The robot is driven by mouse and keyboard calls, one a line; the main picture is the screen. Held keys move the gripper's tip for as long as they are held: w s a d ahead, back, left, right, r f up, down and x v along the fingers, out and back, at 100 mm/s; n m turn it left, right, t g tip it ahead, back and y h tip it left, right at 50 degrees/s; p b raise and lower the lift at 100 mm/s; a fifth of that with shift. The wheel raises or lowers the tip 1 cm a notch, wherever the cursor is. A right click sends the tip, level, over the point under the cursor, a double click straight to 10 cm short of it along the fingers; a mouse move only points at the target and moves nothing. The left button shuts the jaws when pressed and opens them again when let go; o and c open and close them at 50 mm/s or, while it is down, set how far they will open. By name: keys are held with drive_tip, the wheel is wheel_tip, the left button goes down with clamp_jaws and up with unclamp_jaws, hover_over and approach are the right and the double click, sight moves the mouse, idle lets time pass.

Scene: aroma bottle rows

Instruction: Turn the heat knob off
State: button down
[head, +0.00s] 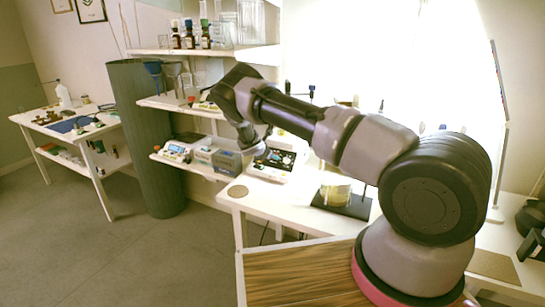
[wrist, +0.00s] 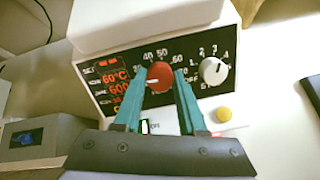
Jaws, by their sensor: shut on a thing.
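The heat knob is a red round knob (wrist: 160,77) with a white pointer mark, on the black front panel (wrist: 120,85) of a white hotplate device in the wrist view. The panel shows red digits reading 60°C and 600. My gripper (wrist: 162,82) has its two teal fingers on either side of the red knob, shut on it. A white-grey knob (wrist: 213,71) with numbers sits just right of it. In the head view my arm reaches to the table, and the arm hides the gripper's contact with the knob.
A yellow round button (wrist: 223,114) is below the white knob. A grey box with a blue display (wrist: 27,138) stands left of the device. In the head view, shelves (head: 190,104) with bottles and glassware rise behind my arm.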

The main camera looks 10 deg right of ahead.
drive_tip(key=shift+n, duration=1.9)
drive_tip(key=c, duration=0.8)
unclamp_jaws()
drive_tip(key=shift+o, duration=0.2)
drive_tip(key=v, duration=1.1)
drive_tip(key=shift+f, duration=0.1)
